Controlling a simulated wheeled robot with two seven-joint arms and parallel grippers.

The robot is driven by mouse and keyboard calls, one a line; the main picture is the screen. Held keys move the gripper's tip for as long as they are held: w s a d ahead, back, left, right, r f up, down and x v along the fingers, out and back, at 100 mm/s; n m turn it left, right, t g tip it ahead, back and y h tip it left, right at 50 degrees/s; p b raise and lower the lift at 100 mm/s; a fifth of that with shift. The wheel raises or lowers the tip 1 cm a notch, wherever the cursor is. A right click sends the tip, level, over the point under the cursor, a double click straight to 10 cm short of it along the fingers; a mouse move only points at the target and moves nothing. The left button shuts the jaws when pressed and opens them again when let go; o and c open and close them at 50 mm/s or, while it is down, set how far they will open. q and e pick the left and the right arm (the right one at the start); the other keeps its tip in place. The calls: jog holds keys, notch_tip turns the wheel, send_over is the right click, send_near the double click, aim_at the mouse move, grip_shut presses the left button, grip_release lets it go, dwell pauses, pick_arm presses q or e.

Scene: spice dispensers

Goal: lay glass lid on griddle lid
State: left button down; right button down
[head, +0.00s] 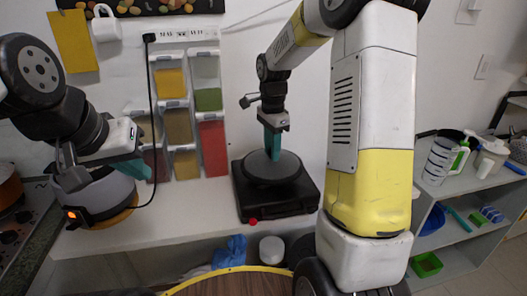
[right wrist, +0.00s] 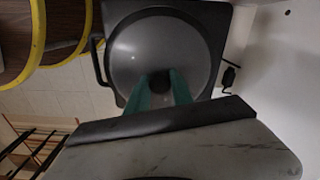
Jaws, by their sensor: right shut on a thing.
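The round grey glass lid (head: 288,168) is over the black griddle lid (head: 304,192) on the counter. In the right wrist view the glass lid (right wrist: 190,50) lies within the outline of the square griddle lid (right wrist: 235,50). I cannot tell whether the two touch all round. My right gripper (head: 272,155) points down from above, its teal fingers shut on the dark knob (right wrist: 160,82) at the glass lid's middle. My left gripper (head: 138,168) is beside the grey cooker pot (head: 103,193) at the left; its finger gap is unclear.
Spice dispensers (head: 178,125) hang on the wall behind the counter. A black cable runs down to the cooker. A stove with an orange pot (head: 8,185) is at the far left. A shelf with a measuring jug (head: 437,160) stands at the right. The counter between cooker and griddle is clear.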

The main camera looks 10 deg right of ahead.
jog(key=shift+w+d+f, duration=0.15)
jog(key=shift+w+d, duration=0.1)
jog(key=shift+w, duration=0.3)
jog(key=shift+f, duration=1.65)
jog(key=c, duration=1.1)
grip_release()
jog(key=shift+f, duration=0.15)
